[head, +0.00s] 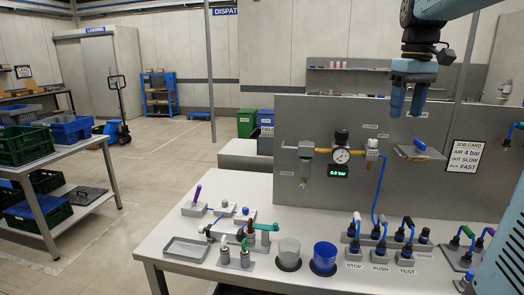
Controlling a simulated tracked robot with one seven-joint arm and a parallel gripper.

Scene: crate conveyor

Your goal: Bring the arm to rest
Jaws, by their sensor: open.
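My gripper (407,100) hangs from my arm at the upper right of the head view. Its two blue-grey fingers point down and stand apart, with nothing between them. It is in front of the upper part of the grey panel, above and clear of the bench. The blue arm link (447,8) above it is mine.
Open floor lies left.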

